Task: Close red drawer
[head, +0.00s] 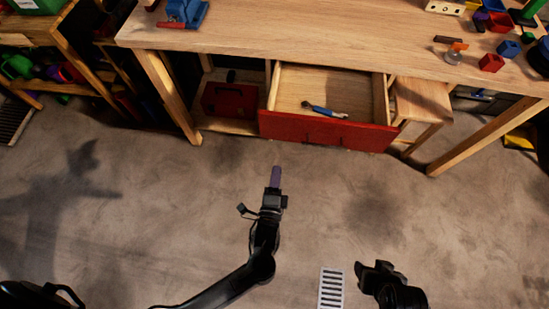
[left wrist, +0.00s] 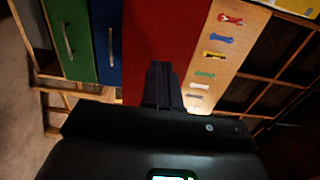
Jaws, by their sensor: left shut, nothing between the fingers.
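The red drawer (head: 325,132) under the wooden workbench stands pulled out, its open top showing a bare wooden inside. A blue-handled tool (head: 323,110) lies in it. My left gripper (head: 275,178) is shut and empty, in front of the drawer's left half, with a gap to the red front in the head view.
The workbench top (head: 330,35) holds a blue vise (head: 185,12) and several coloured blocks. A red box (head: 229,100) sits on a low shelf left of the drawer, and a wooden stool (head: 421,103) stands right of it. The floor in front is clear, apart from a white grate (head: 331,289).

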